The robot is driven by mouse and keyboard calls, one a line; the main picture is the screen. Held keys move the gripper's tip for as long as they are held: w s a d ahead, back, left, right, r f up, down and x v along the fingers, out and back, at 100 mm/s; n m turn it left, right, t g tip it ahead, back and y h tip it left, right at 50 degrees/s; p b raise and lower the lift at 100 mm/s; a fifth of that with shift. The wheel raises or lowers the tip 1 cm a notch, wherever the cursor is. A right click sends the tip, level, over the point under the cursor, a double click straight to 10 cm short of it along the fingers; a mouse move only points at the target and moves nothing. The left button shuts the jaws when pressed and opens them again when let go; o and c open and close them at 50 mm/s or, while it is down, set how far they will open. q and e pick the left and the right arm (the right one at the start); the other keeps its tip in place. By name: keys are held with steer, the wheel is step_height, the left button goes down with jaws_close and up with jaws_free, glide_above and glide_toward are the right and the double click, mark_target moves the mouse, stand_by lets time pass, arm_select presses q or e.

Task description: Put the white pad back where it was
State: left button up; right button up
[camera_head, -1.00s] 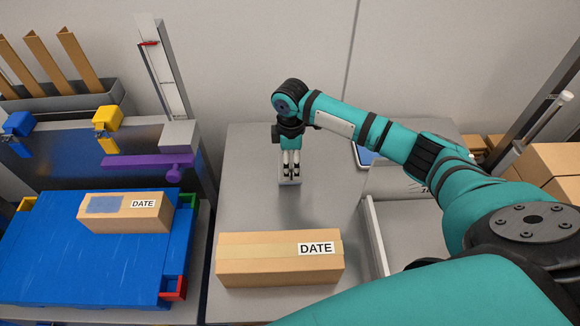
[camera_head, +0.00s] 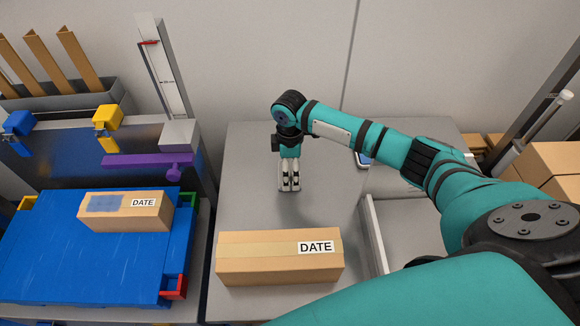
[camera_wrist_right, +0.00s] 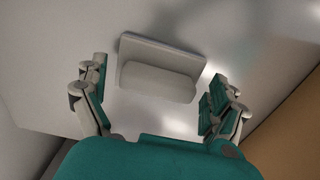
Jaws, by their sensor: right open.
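The white pad (camera_wrist_right: 160,75), a pale flat block with a raised bar along it, rests on the grey table and shows clearly in the right wrist view. It lies just ahead of my right gripper (camera_wrist_right: 150,95), whose two fingers stand wide apart on either side. In the head view, my right gripper (camera_head: 289,184) points down over the back part of the grey table (camera_head: 250,190). There it mostly hides the pad, and I cannot make out the pad's edges. My left gripper is not in view.
A cardboard box marked DATE (camera_head: 278,264) lies on the table in front of the gripper. Another box (camera_head: 120,222) sits on the blue platform (camera_head: 90,270) at left. A grey tray (camera_head: 375,240) is at right. The table left of the gripper is clear.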

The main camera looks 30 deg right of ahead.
step_height(320, 180, up, 12)
steer(key=shift+r, duration=0.15)
stand_by(0.3)
steer(key=shift+w+r, duration=0.1)
stand_by(0.3)
